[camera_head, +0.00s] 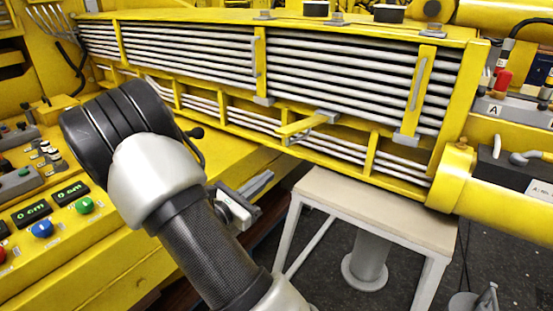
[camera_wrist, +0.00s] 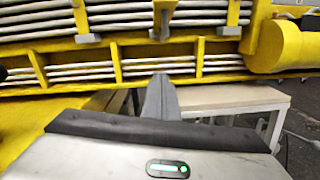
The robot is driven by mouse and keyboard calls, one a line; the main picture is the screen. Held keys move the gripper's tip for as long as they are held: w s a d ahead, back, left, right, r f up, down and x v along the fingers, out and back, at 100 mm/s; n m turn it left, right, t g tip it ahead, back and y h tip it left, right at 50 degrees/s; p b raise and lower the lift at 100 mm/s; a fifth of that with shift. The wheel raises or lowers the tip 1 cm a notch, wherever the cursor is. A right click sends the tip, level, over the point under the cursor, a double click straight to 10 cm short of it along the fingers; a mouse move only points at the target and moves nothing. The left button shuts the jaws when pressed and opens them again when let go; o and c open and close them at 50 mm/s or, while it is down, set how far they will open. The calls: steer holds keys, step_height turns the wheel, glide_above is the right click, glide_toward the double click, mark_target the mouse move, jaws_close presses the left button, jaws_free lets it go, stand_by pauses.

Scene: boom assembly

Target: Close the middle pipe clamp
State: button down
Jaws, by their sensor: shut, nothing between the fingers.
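The middle pipe clamp (camera_head: 308,124) is a yellow bar that sticks out roughly level from the lower edge of the upper pipe bank, so it stands open. In the wrist view the middle clamp (camera_wrist: 163,14) points toward the camera at the top centre. My gripper (camera_head: 268,176) is shut and empty, below and to the left of the clamp in the head view. In the wrist view my gripper (camera_wrist: 160,78) lies below the clamp's end, and I see no contact.
Clamps on either side, the left one (camera_head: 259,60) and the right one (camera_head: 417,92), stand upright against the pipes. A pale-topped table (camera_head: 385,208) stands below the boom. A yellow console with buttons (camera_head: 62,222) is at the left. A thick yellow cylinder (camera_head: 505,208) juts out at right.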

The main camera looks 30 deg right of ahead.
steer(key=w+d+r+p, duration=0.1)
steer(key=w+d+r, duration=0.2)
steer(key=d, duration=0.7)
steer(key=shift+r+p, duration=0.35)
steer(key=shift+r, duration=0.35)
steer(key=shift+d+r, duration=0.1)
